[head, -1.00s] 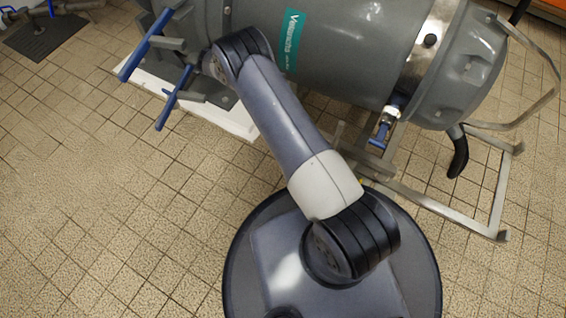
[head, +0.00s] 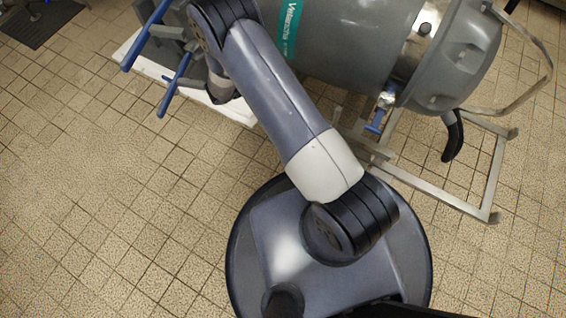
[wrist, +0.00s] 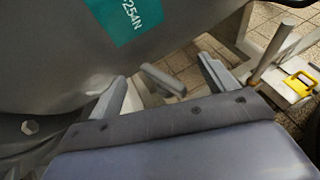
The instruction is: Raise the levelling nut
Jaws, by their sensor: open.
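I cannot make out the levelling nut for certain in either view. In the wrist view a yellow part (wrist: 299,87) sits on a pale foot or bracket at the right edge, beside a brownish upright rod (wrist: 270,52). My gripper (wrist: 163,75) is open, with its two grey fingers apart and nothing held. A short grey bar (wrist: 163,80) shows between and beyond the fingers. The yellow part is to the right of the right finger, apart from it. In the head view my gripper is hidden behind my arm.
A large grey tank (head: 350,45) with a green label lies above, close over my gripper in the wrist view. Blue handles (head: 150,35) stick out at its left. A metal frame (head: 440,190) stands on the floor at right. Tiled floor (head: 90,200) at left is clear.

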